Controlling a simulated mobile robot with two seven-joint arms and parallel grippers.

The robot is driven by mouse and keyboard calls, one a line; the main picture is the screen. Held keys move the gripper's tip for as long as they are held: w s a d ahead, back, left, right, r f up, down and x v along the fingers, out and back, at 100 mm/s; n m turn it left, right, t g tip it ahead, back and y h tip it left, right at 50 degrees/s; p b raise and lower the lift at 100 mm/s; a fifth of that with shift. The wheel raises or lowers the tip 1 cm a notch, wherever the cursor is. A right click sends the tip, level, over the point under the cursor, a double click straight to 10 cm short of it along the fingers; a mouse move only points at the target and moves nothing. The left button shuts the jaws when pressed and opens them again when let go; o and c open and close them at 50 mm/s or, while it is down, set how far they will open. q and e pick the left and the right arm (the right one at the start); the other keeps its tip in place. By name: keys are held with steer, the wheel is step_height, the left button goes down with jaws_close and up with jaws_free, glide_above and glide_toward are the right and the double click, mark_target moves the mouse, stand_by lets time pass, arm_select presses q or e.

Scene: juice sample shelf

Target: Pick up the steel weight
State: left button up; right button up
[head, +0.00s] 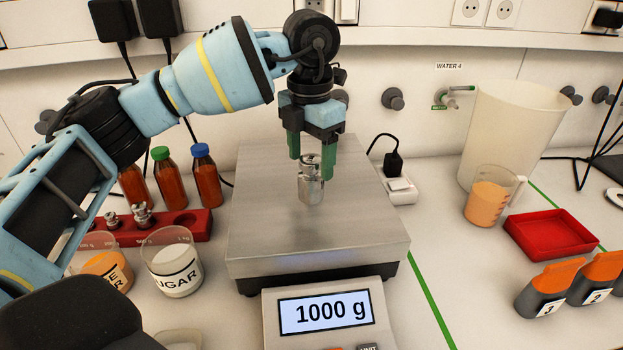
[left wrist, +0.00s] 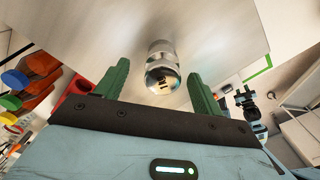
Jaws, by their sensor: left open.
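The steel weight (head: 311,182) is a shiny cylinder with a knob on top, standing upright on the metal plate of the scale (head: 262,205). The scale's display (head: 325,311) reads 1000 g. My left gripper (head: 311,165) is above the weight, pointing down, with its green fingers open on either side of the knob. In the left wrist view the weight (left wrist: 161,68) shows between the two open fingers (left wrist: 158,85), with gaps on both sides.
A red weight holder (head: 180,225) with smaller weights stands left of the scale, near bottles (head: 207,180) and a sugar beaker (head: 175,270). To the right are a jug of orange liquid (head: 486,204), a red tray (head: 550,234) and a large white container (head: 515,125).

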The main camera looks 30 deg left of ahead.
mark_target(311, 181)
arm_select(q)
steer(key=shift+f, duration=0.55)
step_height(311, 181, down, 4)
steer(key=shift+s+f, duration=0.1)
steer(key=shift+s, duration=0.05)
steer(key=shift+d+f, duration=0.1)
steer(key=shift+f, duration=0.15)
arm_select(e)
steer(key=shift+w+r, duration=0.55)
steer(key=shift+w, duration=0.25)
arm_select(q)
steer(key=shift+c, duration=0.2)
steer(key=c, duration=0.7)
jaws_close()
steer(key=shift+r, duration=0.15)
arm_select(e)
steer(key=shift+s+f, duration=0.15)
steer(key=shift+s, duration=0.25)
